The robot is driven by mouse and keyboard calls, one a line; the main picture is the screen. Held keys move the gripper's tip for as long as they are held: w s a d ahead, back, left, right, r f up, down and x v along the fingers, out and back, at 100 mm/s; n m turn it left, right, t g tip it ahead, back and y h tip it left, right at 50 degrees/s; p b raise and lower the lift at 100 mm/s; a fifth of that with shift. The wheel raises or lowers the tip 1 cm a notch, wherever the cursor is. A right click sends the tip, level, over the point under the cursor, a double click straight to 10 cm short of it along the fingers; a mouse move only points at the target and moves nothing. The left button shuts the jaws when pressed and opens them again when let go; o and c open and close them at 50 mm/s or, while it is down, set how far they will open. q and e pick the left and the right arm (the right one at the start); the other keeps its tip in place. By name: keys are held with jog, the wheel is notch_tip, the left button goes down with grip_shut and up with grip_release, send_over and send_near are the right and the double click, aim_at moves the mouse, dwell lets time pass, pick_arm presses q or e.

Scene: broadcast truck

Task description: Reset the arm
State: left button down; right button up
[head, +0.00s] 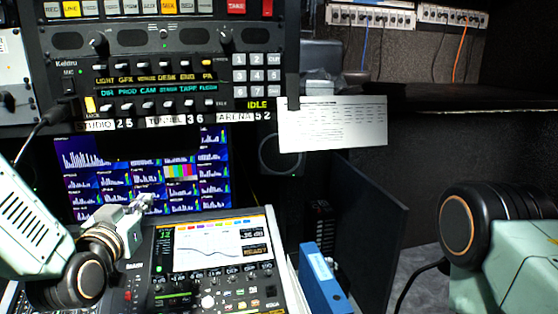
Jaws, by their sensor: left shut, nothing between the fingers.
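My left arm comes in from the left, bent at a dark round joint. My left gripper (146,203) is shut and empty. It points up and to the right, in front of the lower part of the multi-picture monitor (95,165) and above the left back corner of the control console (215,232). I cannot tell whether it touches either one. Part of my right arm shows at the right edge, with a dark round joint and a pale green link. My right gripper is out of the picture.
A panel of knobs and buttons (140,75) fills the upper left. A printed sheet (333,124) hangs beside it. A blue binder (322,282) stands right of the console. A dark upright panel (372,225) is behind it. A patch panel with cables (455,17) is at upper right.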

pick_arm(q)
jog(key=s+d+f+g, duration=0.1)
jog(key=s+f+g, duration=0.2)
jog(key=s+f, duration=0.5)
jog(key=s+d+f+g, duration=0.1)
jog(key=s+f+g, duration=0.3)
jog(key=f, duration=0.7)
jog(key=s+d+f+g, duration=0.25)
jog(key=s+f, duration=0.35)
jog(key=f, duration=0.4)
jog(key=s+f+g, duration=0.4)
jog(key=s+f, duration=0.1)
jog(key=s, duration=0.7)
jog(key=s+f+g, duration=0.4)
jog(key=s, duration=0.7)
notch_tip(320, 180, down, 23)
jog(key=b, duration=2.3)
jog(key=shift+w+f+n, duration=0.15)
jog(key=shift+w+n, duration=0.25)
jog(key=shift+w, duration=0.05)
